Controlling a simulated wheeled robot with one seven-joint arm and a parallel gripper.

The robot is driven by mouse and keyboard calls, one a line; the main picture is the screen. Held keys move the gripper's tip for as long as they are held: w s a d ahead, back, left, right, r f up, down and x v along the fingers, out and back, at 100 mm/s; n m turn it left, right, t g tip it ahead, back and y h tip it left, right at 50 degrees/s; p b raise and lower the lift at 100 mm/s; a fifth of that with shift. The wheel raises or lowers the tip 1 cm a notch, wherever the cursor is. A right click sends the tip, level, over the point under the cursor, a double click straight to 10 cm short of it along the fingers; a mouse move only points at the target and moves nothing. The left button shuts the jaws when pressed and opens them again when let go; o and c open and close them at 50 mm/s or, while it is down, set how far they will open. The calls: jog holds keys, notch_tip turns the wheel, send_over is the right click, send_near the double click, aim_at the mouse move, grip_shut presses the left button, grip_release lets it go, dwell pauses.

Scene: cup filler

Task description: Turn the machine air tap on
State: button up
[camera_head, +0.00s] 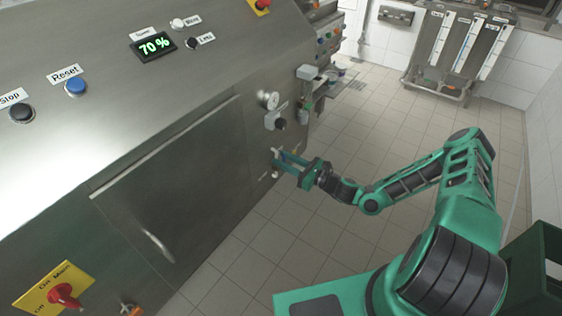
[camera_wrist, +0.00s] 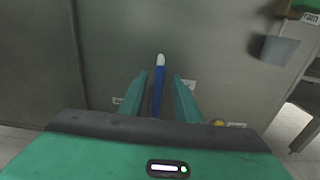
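The air tap's lever is a blue handle (camera_wrist: 158,93) with a white tip, standing upright in the wrist view in front of the steel machine panel. My gripper (camera_wrist: 160,92) has its two green fingers on either side of the lever, with a visible gap on each side, so it is open around the lever and not shut on it. In the head view, my gripper (camera_head: 282,162) is at the low right part of the machine front. The lever is mostly hidden by the fingers there, and the tap body is hidden in the wrist view.
A pressure gauge (camera_head: 269,100) and a black knob (camera_head: 280,123) sit above my gripper on the panel. A closed cabinet door (camera_head: 180,190) is to the left. A yellow-red main switch (camera_head: 62,293) is at lower left.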

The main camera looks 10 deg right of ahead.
jog(key=shift+s+d, duration=0.1)
jog(key=v, duration=1)
jog(key=shift+d, duration=0.15)
jog(key=shift+s, duration=0.2)
